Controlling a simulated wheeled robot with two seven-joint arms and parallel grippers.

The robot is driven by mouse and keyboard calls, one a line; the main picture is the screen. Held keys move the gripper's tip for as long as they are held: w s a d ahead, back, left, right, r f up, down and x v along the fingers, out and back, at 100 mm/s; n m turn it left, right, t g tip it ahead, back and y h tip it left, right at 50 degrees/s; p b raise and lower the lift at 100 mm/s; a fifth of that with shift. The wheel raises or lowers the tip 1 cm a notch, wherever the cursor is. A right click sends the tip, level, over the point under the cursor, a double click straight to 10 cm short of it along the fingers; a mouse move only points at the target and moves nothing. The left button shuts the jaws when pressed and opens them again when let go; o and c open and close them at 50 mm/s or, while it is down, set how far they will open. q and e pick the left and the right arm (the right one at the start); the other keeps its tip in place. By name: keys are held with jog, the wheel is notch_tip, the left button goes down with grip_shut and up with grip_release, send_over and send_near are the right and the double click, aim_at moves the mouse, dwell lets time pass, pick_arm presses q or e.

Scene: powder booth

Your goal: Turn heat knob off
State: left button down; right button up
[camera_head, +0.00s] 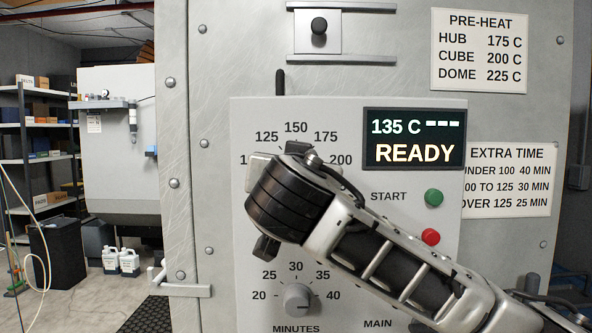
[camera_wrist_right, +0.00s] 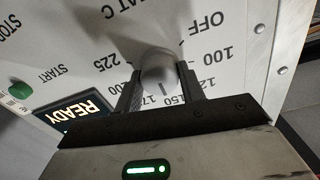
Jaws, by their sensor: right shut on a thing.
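The heat knob (camera_wrist_right: 158,70) is a grey round knob on the oven's control panel (camera_head: 350,108). Its dial reads OFF, 100, 125, 150, 175, 200 and 225 around it. My right gripper (camera_wrist_right: 160,74) is shut on the heat knob, one dark finger on each side, in the right wrist view. In the head view my right gripper (camera_head: 282,200) and wrist cover the knob and part of its dial. The display (camera_head: 414,139) reads 135 C and READY. My left gripper is not in view.
Below is the minutes knob (camera_head: 298,299). A green START button (camera_head: 434,198) and a red button (camera_head: 431,237) are right of the dial, close to my right arm. A latch knob (camera_head: 319,26) is above the panel. Shelves (camera_head: 40,125) stand far left.

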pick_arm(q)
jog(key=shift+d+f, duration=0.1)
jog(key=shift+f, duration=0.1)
pick_arm(e)
jog(key=shift+f, duration=0.1)
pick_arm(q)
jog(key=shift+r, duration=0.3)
pick_arm(e)
jog(key=shift+n+y, duration=0.5)
jog(key=shift+n, duration=11.7)
jog(key=o, duration=1)
jog(key=shift+c, duration=0.2)
